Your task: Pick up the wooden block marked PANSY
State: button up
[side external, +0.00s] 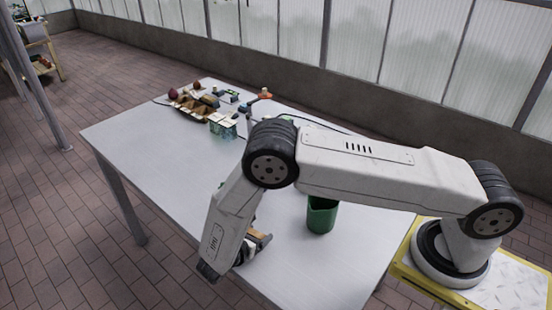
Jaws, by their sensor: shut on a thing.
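My gripper (256,246) is low over the near part of the white table, partly hidden behind my own forearm. It is shut on a small tan wooden block (259,236), of which only a part shows beside the dark jaws. No lettering can be read on it from here, so I cannot tell whether it is marked PANSY. I cannot tell whether the block touches the tabletop.
A dark green pot (321,214) stands on the table (150,140) right of my gripper. A brown compartment tray (184,110) and several small items sit at the far end. A green thing is mostly hidden behind my arm. The table's left side is clear.

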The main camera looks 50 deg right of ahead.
aim_at(257, 233)
jog(key=shift+r, duration=0.1)
jog(key=shift+r, duration=1.55)
jog(key=s+d+r, duration=0.2)
jog(key=s+r, duration=0.7)
jog(key=s, duration=0.4)
jog(key=shift+s+r, duration=0.35)
jog(key=shift+s, duration=0.05)
jog(key=shift+d, duration=0.1)
